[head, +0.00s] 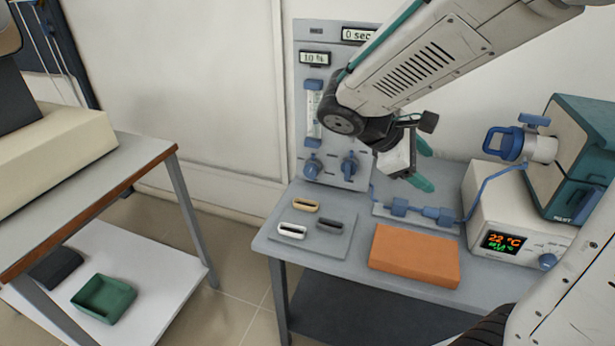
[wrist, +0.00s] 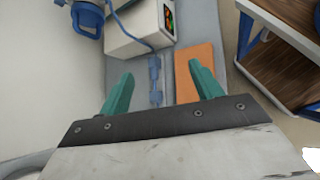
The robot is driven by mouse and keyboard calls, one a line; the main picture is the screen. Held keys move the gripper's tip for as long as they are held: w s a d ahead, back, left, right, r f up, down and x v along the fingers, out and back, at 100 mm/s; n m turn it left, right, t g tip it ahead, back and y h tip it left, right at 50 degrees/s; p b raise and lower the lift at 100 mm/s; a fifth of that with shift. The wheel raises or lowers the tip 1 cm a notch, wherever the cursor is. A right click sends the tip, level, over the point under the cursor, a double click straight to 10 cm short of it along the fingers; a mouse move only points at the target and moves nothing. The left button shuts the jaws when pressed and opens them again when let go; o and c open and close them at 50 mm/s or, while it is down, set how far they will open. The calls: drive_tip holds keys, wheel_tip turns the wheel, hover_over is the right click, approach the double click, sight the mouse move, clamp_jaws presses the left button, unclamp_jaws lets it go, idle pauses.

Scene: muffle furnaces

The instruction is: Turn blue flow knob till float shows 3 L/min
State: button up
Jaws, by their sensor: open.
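A grey upright panel (head: 301,45) stands at the back of the grey table. A clear flow tube (head: 313,115) with blue end caps is on its left side; the float's height is too small to read. Below the tube is a blue knob (head: 312,168), and a second blue knob (head: 350,167) sits to its right. I cannot tell from labels which one sets flow. My gripper (head: 422,166) has teal fingers spread apart and empty, right of both knobs and touching neither. In the wrist view my gripper (wrist: 161,70) is open above the table; neither knob shows there.
An orange block (head: 414,256) and a grey tray (head: 328,243) with small boat-shaped pieces lie on the table. Another table (head: 110,170) is at left.

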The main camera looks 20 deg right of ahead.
sight(309, 172)
drive_tip(key=s+a+r+m+y, duration=0.1)
drive_tip(key=s+a+m+y, duration=0.15)
drive_tip(key=s+m, duration=0.2)
drive_tip(key=s+a+r+m+y, duration=0.1)
drive_tip(key=s+a+m+y, duration=0.1)
drive_tip(key=s+m+y, duration=0.3)
drive_tip(key=w+d+f+n+t+h, duration=0.1)
drive_tip(key=w+f+n+t+h, duration=0.15)
drive_tip(key=w+n+h, duration=0.55)
drive_tip(key=w+d+f+n+t+h, duration=0.1)
drive_tip(key=w+d+f+n+h, duration=0.2)
drive_tip(key=w, duration=0.9)
drive_tip(key=w+a+f+n+t+y, duration=0.1)
drive_tip(key=w+a+f+n+t, duration=0.3)
drive_tip(key=w+a+f+n, duration=0.1)
drive_tip(key=w+a+f+n+t+y, duration=0.1)
drive_tip(key=w+a+f+n+t, duration=0.3)
drive_tip(key=f, duration=0.4)
drive_tip(key=w+a+f+n+t+y, duration=0.1)
drive_tip(key=w+a+f+n+t, duration=0.3)
drive_tip(key=a, duration=0.4)
drive_tip(key=shift+w+a+f+n+t, duration=0.1)
drive_tip(key=shift+w+f+n+t, duration=0.15)
drive_tip(key=shift+w+f+n, duration=0.8)
drive_tip(key=x, duration=0.8)
drive_tip(key=shift+a+f, duration=0.1)
drive_tip(key=shift+f, duration=0.05)
drive_tip(key=shift+c, duration=0.4)
